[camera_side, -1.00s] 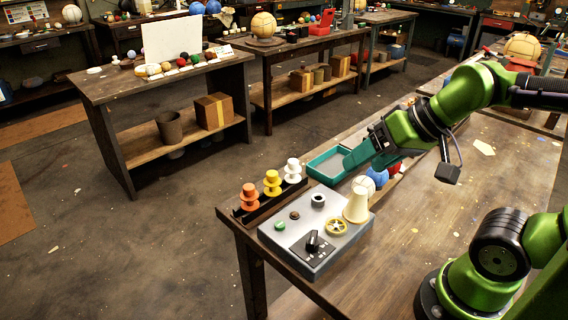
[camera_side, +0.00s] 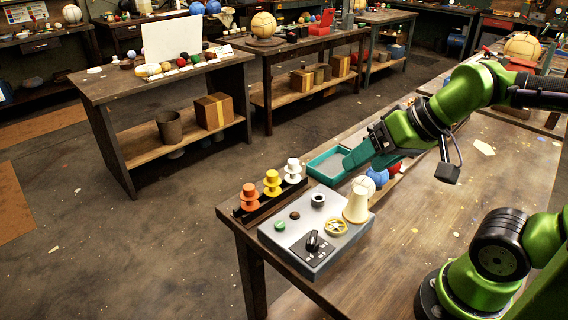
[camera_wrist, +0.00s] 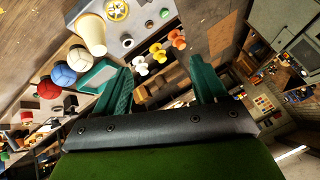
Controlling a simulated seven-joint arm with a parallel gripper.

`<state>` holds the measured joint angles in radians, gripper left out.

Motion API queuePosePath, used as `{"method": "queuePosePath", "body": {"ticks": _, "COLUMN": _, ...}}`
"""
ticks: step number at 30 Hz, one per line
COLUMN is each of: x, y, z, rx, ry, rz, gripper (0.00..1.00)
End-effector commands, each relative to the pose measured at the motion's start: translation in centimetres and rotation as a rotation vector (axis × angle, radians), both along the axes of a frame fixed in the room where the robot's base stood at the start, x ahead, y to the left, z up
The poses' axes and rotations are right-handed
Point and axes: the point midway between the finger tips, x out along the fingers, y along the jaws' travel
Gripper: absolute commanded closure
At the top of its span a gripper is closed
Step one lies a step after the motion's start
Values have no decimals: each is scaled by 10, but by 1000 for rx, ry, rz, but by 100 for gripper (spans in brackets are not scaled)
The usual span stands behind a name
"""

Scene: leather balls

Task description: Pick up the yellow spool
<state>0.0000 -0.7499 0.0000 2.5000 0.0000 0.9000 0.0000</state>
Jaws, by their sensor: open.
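The yellow spool (camera_side: 272,182) stands upright in a dark rack at the table's front left corner, between an orange spool (camera_side: 249,196) and a white spool (camera_side: 292,170). In the wrist view the yellow spool (camera_wrist: 158,52) shows between the orange one (camera_wrist: 177,38) and the white one (camera_wrist: 140,65). My gripper (camera_side: 350,163) is in the air to the right of the rack, by the teal tray (camera_side: 322,172). In the wrist view its two teal fingers (camera_wrist: 162,75) are spread apart with nothing held between them. The spools lie beyond the fingertips.
A grey control box (camera_side: 300,252) with knobs, a yellow handwheel (camera_side: 336,226) and a cream cone (camera_side: 357,206) stands in front of the rack. White, blue and red balls (camera_side: 377,177) lie beside my gripper.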

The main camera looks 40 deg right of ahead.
Motion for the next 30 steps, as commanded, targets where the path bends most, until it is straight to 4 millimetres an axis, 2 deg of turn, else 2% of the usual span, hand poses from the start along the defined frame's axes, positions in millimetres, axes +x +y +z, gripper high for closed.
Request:
{"method": "queuePosePath", "body": {"ticks": 9, "x": 0, "y": 0, "z": 0, "rx": 0, "ry": 0, "rz": 0, "gripper": 28}}
{"method": "queuePosePath", "body": {"ticks": 12, "x": 0, "y": 0, "z": 0, "rx": 0, "ry": 0, "rz": 0, "gripper": 20}}
{"method": "queuePosePath", "body": {"ticks": 20, "x": 0, "y": -1, "z": -1, "rx": 0, "ry": 3, "rz": -4, "gripper": 20}}
{"method": "queuePosePath", "body": {"ticks": 23, "x": 4, "y": -3, "z": -9, "rx": 0, "ry": 43, "rz": -13, "gripper": 20}}
{"method": "queuePosePath", "body": {"ticks": 26, "x": 19, "y": -8, "z": -16, "rx": 2, "ry": 100, "rz": -32, "gripper": 20}}
{"method": "queuePosePath", "body": {"ticks": 30, "x": 60, "y": -17, "z": -20, "rx": -30, "ry": 181, "rz": 24, "gripper": 20}}
